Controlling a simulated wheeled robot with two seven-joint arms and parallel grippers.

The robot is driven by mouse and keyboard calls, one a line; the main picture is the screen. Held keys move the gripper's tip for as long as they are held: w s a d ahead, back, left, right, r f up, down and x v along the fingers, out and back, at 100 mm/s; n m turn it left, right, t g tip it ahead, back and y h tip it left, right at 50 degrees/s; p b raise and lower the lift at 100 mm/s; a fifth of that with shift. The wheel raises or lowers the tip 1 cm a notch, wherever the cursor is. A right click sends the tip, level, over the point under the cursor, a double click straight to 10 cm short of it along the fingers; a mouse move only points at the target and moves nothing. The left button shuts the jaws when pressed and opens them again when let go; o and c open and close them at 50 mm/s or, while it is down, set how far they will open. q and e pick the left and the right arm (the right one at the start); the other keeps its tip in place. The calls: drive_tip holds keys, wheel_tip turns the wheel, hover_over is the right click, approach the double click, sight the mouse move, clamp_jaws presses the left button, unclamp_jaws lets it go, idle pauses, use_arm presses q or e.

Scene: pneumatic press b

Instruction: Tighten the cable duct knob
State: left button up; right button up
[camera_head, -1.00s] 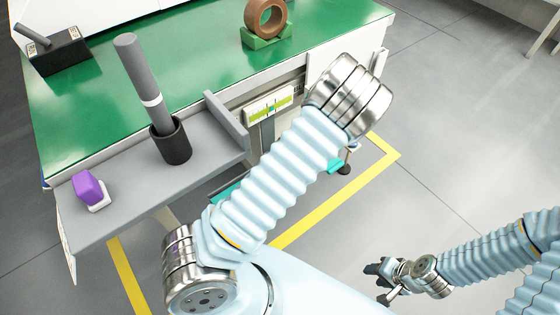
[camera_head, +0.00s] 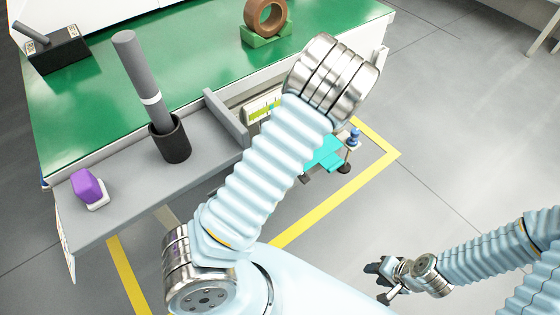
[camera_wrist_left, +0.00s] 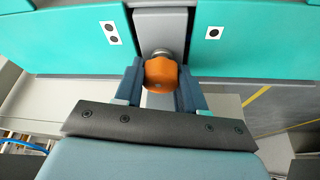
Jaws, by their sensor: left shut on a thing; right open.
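The orange knob (camera_wrist_left: 161,73) shows in the left wrist view, at the end of a metal stem on a grey vertical post (camera_wrist_left: 163,30) between two teal panels. My left gripper (camera_wrist_left: 160,85) has its two blue-grey fingers on either side of the knob and is shut on it. In the head view the left gripper is hidden behind my left arm, near the bench's right end. My right gripper (camera_head: 384,282) is low at the right of the head view, open and empty over the floor.
A green-topped bench (camera_head: 200,75) holds a brown ring on a green block (camera_head: 266,22). A grey shelf (camera_head: 120,200) carries a grey rod in a black cup (camera_head: 170,140) and a purple block (camera_head: 88,186). Floor right of the yellow line (camera_head: 345,195) is clear.

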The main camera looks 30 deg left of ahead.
use_arm(q)
drive_tip(key=shift+m+t+h, duration=0.3)
drive_tip(key=shift+m+t, duration=0.1)
drive_tip(key=shift+m, duration=0.7)
drive_tip(key=shift+w, duration=0.1)
drive_tip(key=o, duration=1.1)
drive_tip(key=shift+c, duration=0.2)
drive_tip(key=p+v, duration=0.4)
drive_tip(key=v, duration=1)
